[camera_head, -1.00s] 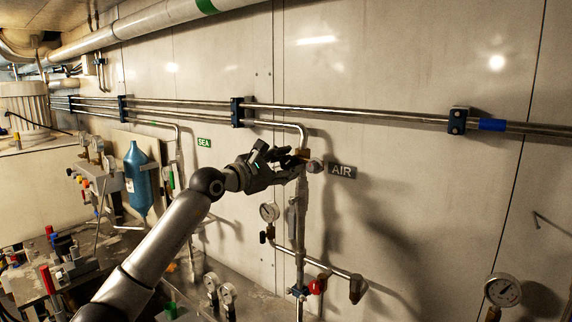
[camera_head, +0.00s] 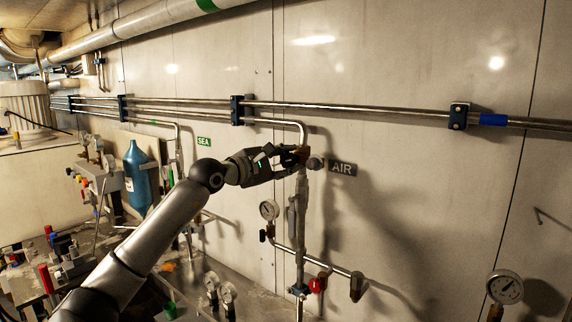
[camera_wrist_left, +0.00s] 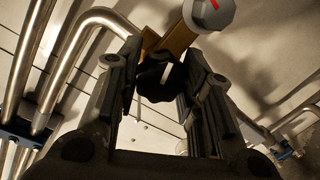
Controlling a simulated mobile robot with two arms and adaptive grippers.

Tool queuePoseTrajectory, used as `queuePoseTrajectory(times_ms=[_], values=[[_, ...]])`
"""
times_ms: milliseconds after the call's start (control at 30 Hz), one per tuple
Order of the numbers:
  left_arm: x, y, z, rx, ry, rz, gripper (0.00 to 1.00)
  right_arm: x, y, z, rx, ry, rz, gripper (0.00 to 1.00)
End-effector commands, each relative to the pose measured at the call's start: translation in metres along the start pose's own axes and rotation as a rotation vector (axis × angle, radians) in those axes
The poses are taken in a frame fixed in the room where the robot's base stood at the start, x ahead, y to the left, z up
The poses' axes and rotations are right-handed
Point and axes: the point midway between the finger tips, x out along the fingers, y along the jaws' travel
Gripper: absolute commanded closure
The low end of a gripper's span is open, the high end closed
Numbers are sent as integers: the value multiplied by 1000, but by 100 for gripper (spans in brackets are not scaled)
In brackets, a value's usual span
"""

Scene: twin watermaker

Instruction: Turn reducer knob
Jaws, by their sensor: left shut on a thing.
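A black knob (camera_wrist_left: 157,76) with a white mark sits on a brass-coloured reducer body (camera_wrist_left: 177,38) in the left wrist view. A grey round cap (camera_wrist_left: 208,12) with a red mark is on the body's other side; it also shows in the head view (camera_head: 315,163), just left of the AIR sign. My left gripper (camera_head: 290,158) reaches the top of the vertical air pipe from the left. In the left wrist view its fingers (camera_wrist_left: 160,70) are on both sides of the black knob, shut on it. In the head view the gripper hides that knob.
The AIR sign (camera_head: 342,169) is on the wall to the right. A bent pipe (camera_head: 300,128) comes down from above to the reducer. Below are a gauge (camera_head: 269,210), a red knob (camera_head: 317,285) and branching pipes. A blue bottle (camera_head: 139,178) stands at left. The wall at right is mostly clear.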

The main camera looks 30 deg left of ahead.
Motion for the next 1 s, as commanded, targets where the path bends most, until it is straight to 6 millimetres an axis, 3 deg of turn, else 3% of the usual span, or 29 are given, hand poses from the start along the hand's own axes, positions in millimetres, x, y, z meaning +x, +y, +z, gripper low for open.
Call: queuePoseTrajectory(times_ms=[500,1000], values=[[0,-1,0,450,42,-38,89,4,0,1,-1,0,0,50],[1,-2,0,639,59,-55,89,5,3,2,-2,-2,3,50]])
